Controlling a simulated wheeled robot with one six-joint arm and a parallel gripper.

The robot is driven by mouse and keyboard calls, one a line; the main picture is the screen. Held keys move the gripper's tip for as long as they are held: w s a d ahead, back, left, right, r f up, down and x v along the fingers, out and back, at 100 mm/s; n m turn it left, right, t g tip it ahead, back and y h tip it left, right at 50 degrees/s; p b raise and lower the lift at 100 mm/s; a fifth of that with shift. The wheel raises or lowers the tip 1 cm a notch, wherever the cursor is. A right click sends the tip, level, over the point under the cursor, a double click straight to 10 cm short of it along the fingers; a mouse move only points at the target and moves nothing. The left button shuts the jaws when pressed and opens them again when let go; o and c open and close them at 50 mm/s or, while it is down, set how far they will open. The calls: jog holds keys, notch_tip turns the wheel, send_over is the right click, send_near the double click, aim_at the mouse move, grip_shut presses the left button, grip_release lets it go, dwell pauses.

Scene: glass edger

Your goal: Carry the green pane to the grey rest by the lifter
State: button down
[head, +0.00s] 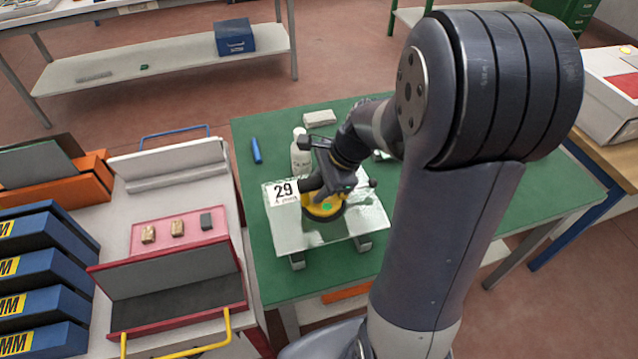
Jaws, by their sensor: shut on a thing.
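A pale green, see-through pane (300,236) with a white tag reading 29 is over the green table. Grey supports (297,260) show under its front edge. I cannot tell whether the pane rests on them or hangs just above. A round yellow and black lifter (323,208) is on the pane's upper face. My gripper (322,182) is above the pane, shut on the lifter's dark handle; its fingertips are partly hidden. My arm hides part of the table to the right of the pane.
A white bottle (300,153), a blue stick (256,151) and a pale block (319,118) stand or lie behind the pane on the green table (268,119). At left, a cart holds an open red case (170,317) and blue boxes (40,268). The table's right part is clear.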

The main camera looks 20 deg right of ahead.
aim_at(319, 206)
dwell(0.4)
jog(key=shift+f+b, duration=2.6)
jog(key=shift+f, duration=0.95)
jog(key=shift+f, duration=0.35)
jog(key=c, duration=1)
grip_release()
jog(key=shift+b, duration=0.3)
jog(key=v, duration=1)
jog(key=shift+d+r+p, duration=0.15)
jog(key=shift+r+p, duration=0.25)
jog(key=shift+f, duration=0.1)
jog(key=x, duration=1)
jog(key=shift+f+b, duration=0.4)
jog(key=shift+r, duration=0.35)
